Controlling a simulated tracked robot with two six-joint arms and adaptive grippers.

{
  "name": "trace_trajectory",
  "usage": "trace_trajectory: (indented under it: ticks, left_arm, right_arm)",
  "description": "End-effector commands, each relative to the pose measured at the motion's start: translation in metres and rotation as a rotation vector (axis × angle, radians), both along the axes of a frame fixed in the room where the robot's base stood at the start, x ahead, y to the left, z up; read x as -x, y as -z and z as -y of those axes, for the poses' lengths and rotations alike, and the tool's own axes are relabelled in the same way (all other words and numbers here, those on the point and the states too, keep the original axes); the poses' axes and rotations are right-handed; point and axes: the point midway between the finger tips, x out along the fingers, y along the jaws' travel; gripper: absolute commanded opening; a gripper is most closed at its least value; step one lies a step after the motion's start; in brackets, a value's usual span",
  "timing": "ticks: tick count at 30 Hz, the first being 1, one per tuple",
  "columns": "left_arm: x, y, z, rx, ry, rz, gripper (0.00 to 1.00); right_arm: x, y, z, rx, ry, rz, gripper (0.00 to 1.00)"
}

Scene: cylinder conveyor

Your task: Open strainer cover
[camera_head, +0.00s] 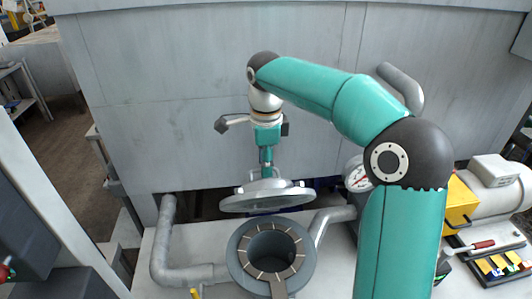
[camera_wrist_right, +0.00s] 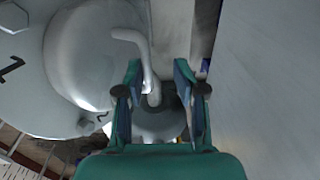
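The strainer cover (camera_head: 268,201) is a round pale grey lid, raised clear of the round strainer body (camera_head: 240,250), whose open, slotted top faces up. My right gripper (camera_head: 266,172) points down at the cover's upper side. In the right wrist view, the fingers of my right gripper (camera_wrist_right: 160,105) stand apart on both sides of a curved pale handle (camera_wrist_right: 146,58). A gap shows between the handle and the right-hand finger; contact with the left-hand finger is unclear. The domed cover (camera_wrist_right: 95,60) fills the left of that view. My left gripper is not in view.
A grey pipe (camera_head: 165,240) bends down left of the strainer body. A pressure gauge (camera_head: 358,178) stands to the right. A tall grey panel (camera_head: 160,100) rises behind. A yellow box (camera_head: 458,205) and a white motor (camera_head: 492,190) are at the far right.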

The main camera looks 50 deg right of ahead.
Motion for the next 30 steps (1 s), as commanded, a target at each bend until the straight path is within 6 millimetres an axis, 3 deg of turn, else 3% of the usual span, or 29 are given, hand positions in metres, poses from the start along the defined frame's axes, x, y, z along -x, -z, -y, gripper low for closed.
trace_trajectory:
  ticks: [5, 18, 24, 30]
  left_arm:
    - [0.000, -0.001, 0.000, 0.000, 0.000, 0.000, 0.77]
    - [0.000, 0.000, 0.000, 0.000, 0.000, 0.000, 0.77]
    - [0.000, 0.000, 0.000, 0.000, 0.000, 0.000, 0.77]
    - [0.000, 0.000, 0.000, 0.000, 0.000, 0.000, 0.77]
  right_arm:
    - [-0.001, -0.018, 0.000, 0.003, 0.000, 0.008, 0.35]
    - [0.003, -0.095, -0.004, 0.000, 0.000, 0.002, 0.35]
    - [0.005, -0.112, -0.005, 0.000, 0.000, 0.000, 0.35]
    - [0.006, -0.117, -0.005, -0.001, 0.001, -0.002, 0.35]
